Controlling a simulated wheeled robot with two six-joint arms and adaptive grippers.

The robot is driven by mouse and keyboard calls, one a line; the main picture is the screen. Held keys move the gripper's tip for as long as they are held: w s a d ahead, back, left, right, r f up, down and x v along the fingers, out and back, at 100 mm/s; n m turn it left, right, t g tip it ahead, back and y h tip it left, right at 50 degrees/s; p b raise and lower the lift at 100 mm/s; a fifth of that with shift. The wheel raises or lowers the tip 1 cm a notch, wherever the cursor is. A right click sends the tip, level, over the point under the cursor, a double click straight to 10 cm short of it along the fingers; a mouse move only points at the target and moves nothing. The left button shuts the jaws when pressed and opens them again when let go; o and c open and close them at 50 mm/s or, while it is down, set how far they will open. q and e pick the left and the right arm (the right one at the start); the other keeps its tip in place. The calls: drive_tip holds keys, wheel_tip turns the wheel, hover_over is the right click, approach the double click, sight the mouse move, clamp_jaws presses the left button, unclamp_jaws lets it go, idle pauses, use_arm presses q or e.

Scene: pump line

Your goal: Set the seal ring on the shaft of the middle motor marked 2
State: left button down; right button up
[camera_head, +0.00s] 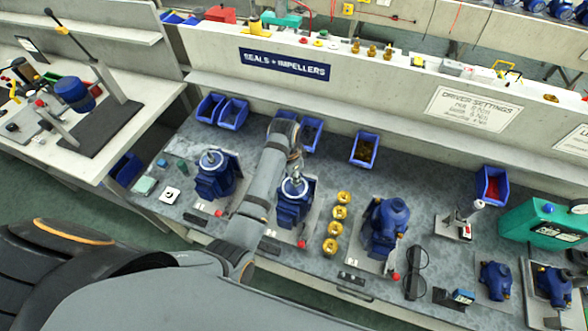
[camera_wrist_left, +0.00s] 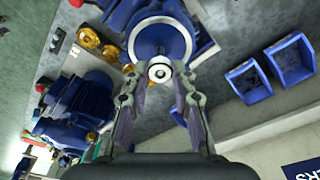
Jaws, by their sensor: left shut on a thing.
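My left gripper (camera_head: 295,174) reaches down over the middle blue motor (camera_head: 291,206), which has a pale round flange on top. In the left wrist view the gripper (camera_wrist_left: 161,74) is shut on a small pale seal ring (camera_wrist_left: 159,70) with a dark centre, held between the fingertips. The ring lines up with the middle of the motor's silver flange (camera_wrist_left: 158,30). I cannot tell whether the ring is around the shaft or still above it. The motor's number mark is not readable. My right gripper is not in view.
A similar blue motor (camera_head: 213,178) stands to the left, and a larger blue pump (camera_head: 386,222) to the right. Several brass impellers (camera_head: 338,212) line up between the middle motor and the pump. Blue bins (camera_head: 364,149) stand along the back wall.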

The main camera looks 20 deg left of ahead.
sight(294, 187)
use_arm(q)
drive_tip(key=shift+f+b, duration=0.4)
drive_tip(key=shift+f, duration=1.4)
drive_tip(key=shift+f, duration=0.2)
drive_tip(key=c, duration=1)
unclamp_jaws()
drive_tip(key=shift+o, duration=0.2)
drive_tip(key=o, duration=0.5)
